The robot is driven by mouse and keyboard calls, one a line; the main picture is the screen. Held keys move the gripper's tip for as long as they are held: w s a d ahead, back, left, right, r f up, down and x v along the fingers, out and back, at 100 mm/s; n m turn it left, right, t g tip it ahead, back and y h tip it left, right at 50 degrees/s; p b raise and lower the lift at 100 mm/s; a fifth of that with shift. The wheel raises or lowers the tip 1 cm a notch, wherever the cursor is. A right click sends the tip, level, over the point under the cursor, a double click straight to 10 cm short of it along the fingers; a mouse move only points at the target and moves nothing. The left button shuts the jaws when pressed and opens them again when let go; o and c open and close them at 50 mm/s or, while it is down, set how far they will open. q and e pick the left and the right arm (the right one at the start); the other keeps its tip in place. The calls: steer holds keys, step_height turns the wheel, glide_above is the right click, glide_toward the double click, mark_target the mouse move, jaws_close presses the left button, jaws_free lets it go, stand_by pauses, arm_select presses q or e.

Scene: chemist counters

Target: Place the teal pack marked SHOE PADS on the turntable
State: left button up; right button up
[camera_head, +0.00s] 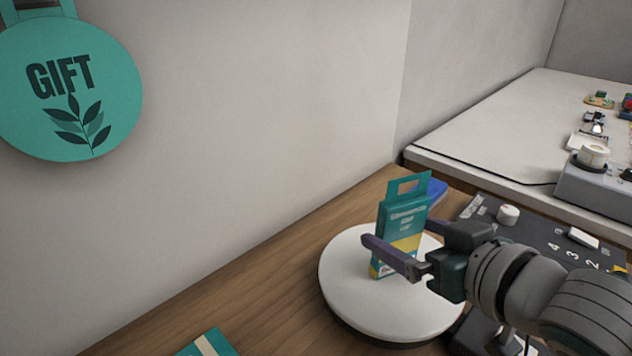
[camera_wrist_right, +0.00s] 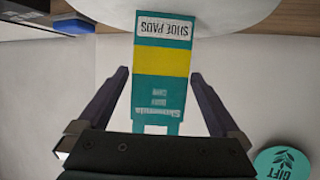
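The teal pack with a yellow band (camera_head: 401,222) stands upright on the white round turntable (camera_head: 345,285). In the right wrist view the pack (camera_wrist_right: 162,60) appears upside down, its white label reading SHOE PADS, and its base is at the turntable (camera_wrist_right: 225,12). My right gripper (camera_head: 402,236) is open, with one finger on each side of the pack. In the right wrist view a gap shows between the pack and each finger of the gripper (camera_wrist_right: 160,76). The far finger is partly hidden behind the pack in the head view. My left gripper is out of view.
A dark numbered mat (camera_head: 545,238) with small items lies right of the turntable. A blue item (camera_head: 433,190) lies behind the pack. A teal box (camera_head: 207,344) is at the bottom edge. A round GIFT sign (camera_head: 70,90) hangs upper left.

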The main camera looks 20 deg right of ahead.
steer(key=shift+s+r, duration=0.15)
steer(key=shift+s, duration=0.05)
steer(key=p+v, duration=0.2)
steer(key=v, duration=0.9)
steer(key=s+a+f+n+g, duration=0.2)
steer(key=s+a+g, duration=0.4)
steer(key=s+g, duration=0.4)
steer(key=shift+a+f, duration=0.15)
steer(key=shift+a, duration=0.15)
